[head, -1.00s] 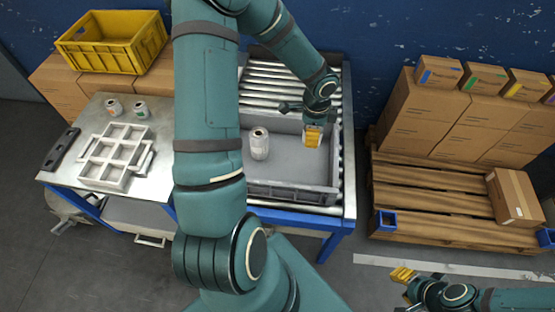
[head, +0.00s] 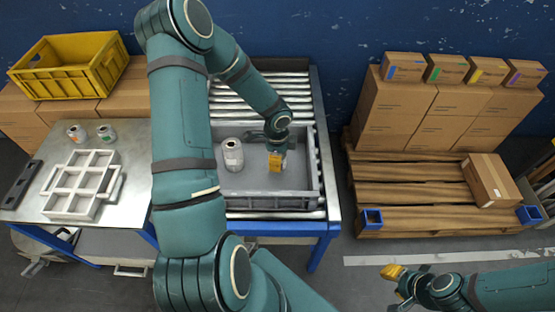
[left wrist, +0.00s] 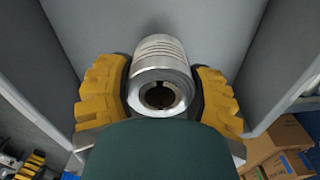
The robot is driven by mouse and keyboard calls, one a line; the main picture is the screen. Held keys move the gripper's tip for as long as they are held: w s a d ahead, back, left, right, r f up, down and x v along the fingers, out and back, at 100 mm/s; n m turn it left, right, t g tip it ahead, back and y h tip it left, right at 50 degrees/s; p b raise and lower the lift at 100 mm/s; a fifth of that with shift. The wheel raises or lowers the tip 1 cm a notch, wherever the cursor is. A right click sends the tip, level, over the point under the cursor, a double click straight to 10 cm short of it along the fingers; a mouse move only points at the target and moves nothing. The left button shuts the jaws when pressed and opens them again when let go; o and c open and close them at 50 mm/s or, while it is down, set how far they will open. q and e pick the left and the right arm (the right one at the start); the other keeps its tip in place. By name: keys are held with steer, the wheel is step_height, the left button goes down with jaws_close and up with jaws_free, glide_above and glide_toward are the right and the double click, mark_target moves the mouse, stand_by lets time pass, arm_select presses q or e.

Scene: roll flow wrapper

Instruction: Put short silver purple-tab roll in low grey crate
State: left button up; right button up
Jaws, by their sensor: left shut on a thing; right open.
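The low grey crate (head: 304,200) sits on the roller stand, and my left gripper (head: 277,161) reaches down inside it. In the left wrist view the yellow fingers close on both sides of a silver roll (left wrist: 160,72), seen end-on with a dark core. The grey crate floor and walls show around it. The held roll is hidden in the head view, and no purple tab shows on it. Another pale silver roll (head: 232,155) stands in the crate to the left of the gripper. My right gripper (head: 397,280) is open and empty at the lower right, away from the crate.
A steel table (head: 130,190) at left holds a pale compartment tray (head: 83,184), an orange-marked roll (head: 76,133) and a green-marked roll (head: 106,134). A yellow crate (head: 70,66) stands behind. A wooden pallet (head: 405,212) with cartons stands at right.

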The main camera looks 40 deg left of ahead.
arm_select(q)
steer(key=shift+f, duration=0.2)
steer(key=shift+f+b, duration=0.45)
steer(key=shift+f, duration=0.05)
steer(key=o, duration=1.3)
steer(key=shift+r+p, duration=0.6)
steer(key=shift+r, duration=0.05)
step_height(320, 180, up, 12)
steer(key=p, duration=0.3)
steer(key=shift+p, duration=0.35)
